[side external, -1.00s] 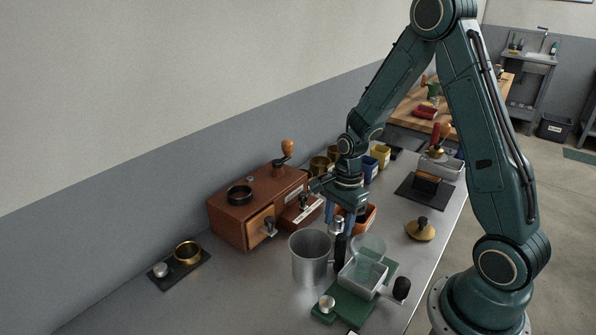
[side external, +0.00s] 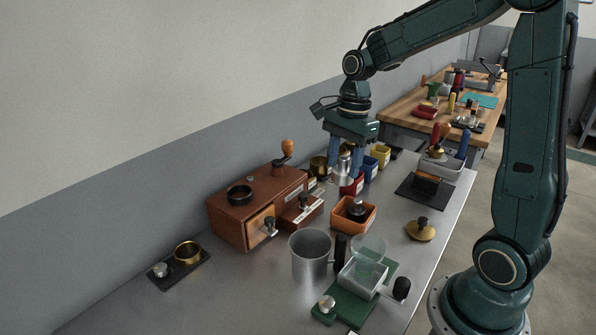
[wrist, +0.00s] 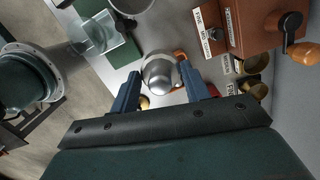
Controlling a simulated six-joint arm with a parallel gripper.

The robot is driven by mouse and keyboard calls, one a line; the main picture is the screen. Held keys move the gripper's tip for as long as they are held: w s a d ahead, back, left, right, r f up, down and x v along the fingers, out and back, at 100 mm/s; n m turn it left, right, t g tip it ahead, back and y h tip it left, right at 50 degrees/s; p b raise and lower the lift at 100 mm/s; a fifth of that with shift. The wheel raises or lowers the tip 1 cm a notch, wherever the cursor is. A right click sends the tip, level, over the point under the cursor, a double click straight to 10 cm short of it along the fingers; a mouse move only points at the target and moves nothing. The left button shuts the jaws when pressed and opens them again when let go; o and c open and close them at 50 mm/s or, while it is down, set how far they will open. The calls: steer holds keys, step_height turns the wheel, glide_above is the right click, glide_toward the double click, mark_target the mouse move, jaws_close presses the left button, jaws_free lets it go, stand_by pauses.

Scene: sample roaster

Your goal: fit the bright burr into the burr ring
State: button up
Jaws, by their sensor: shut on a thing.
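My gripper (side external: 345,166) is shut on the bright burr (side external: 343,172), a silvery rounded piece held upright above the bench between the blue fingers. In the wrist view the burr (wrist: 158,76) sits between the fingertips of my gripper (wrist: 158,84). A dark ring (side external: 239,193), which looks like the burr ring, lies on top of the brown wooden grinder (side external: 228,216), left of and nearer than my gripper. An orange tray (side external: 345,224) below and nearer than my gripper holds a dark burr-like piece (side external: 357,210).
The grinder's crank (side external: 286,152) stands up near its back. A metal cup (side external: 310,262) and a green-based scale (side external: 352,304) with a clear bin stand in front. A black plate with a brass ring (side external: 188,252) lies at left. Coloured bins (side external: 380,153) stand behind my gripper.

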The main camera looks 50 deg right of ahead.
steer(key=shift+r, duration=0.65)
steer(key=shift+w, duration=0.15)
steer(key=shift+w+a, duration=0.1)
steer(key=shift+w, duration=0.2)
steer(key=w+a, duration=0.5)
steer(key=w, duration=0.5)
steer(key=w+a, duration=0.6)
steer(key=w, duration=0.5)
steer(key=shift+a+f, duration=0.25)
steer(key=shift+f, duration=0.1)
steer(key=shift+f, duration=0.1)
steer(key=shift+f, duration=3.9)
steer(key=shift+f, duration=0.15)
